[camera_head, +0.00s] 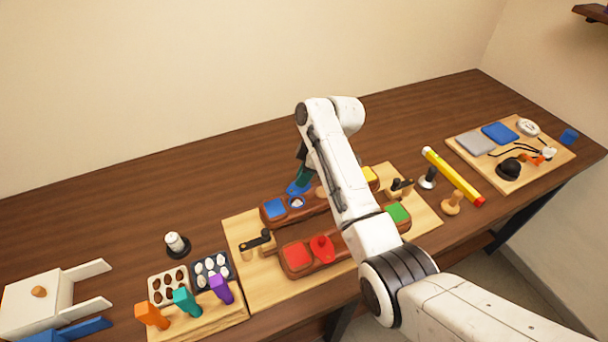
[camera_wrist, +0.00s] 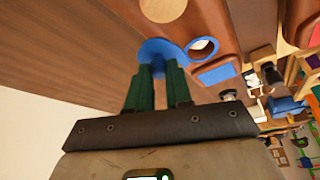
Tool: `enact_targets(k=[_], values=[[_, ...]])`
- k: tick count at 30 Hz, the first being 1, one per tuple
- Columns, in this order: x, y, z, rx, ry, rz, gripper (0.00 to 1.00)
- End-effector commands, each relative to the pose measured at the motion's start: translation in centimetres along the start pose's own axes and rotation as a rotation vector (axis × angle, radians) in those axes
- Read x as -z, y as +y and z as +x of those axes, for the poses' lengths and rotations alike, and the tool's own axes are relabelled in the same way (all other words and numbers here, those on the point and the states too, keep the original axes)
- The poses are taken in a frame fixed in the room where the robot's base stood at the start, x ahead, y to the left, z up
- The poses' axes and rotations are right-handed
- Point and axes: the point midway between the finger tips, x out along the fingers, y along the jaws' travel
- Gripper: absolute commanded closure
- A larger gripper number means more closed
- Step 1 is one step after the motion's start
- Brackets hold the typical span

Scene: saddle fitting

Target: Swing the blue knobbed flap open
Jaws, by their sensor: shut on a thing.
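The blue knobbed flap (camera_wrist: 163,50) shows in the wrist view as a round blue disc under my gripper (camera_wrist: 159,72). My gripper's dark green fingers are shut on its knob, which they hide. The flap lies beside a blue-rimmed round opening (camera_wrist: 203,47) with something white inside, not over it. In the head view the flap (camera_head: 296,189) is just behind that opening (camera_head: 297,202), on the rear brown wooden block (camera_head: 318,204). My gripper (camera_head: 302,178) comes down on it from above, partly hidden by my arm.
A blue square (camera_head: 275,208) is left of the opening. The front block carries a red square (camera_head: 297,257) and a red knobbed flap (camera_head: 322,247). A black-handled fitting (camera_head: 258,241) stands at the left. My arm hides the board's middle. The table behind is clear.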

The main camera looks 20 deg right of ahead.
Motion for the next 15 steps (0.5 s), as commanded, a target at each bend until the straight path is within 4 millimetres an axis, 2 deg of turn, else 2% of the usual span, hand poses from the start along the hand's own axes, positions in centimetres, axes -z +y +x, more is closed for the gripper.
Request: enact_targets(k=[7,8,15], values=[[0.11,0.07,-0.06,-0.003,0.002,-0.002,1.0],[0.11,0.08,-0.07,-0.004,0.002,-0.001,0.78],[0.07,0.04,-0.04,-0.002,0.001,-0.001,0.56]])
